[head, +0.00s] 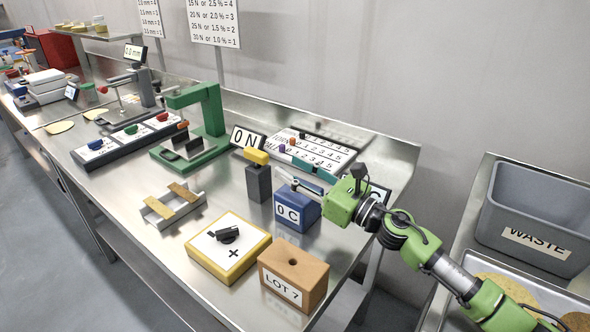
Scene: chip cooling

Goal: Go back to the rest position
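My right arm (397,229), green and black, comes in from the lower right. My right gripper (318,183) is at its end, just above and behind the blue box with the "0 C" label (288,213). Its fingers are small and partly hidden by the green wrist, so I cannot tell if they are open or hold anything. My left gripper is not in view.
Near my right gripper stand a dark block with a yellow top (258,181), a numbered board (318,150), an orange "LOT 7" block (293,279) and a yellow-edged pad (228,262). A green press (207,117) stands farther left. A grey waste bin (537,221) is at right.

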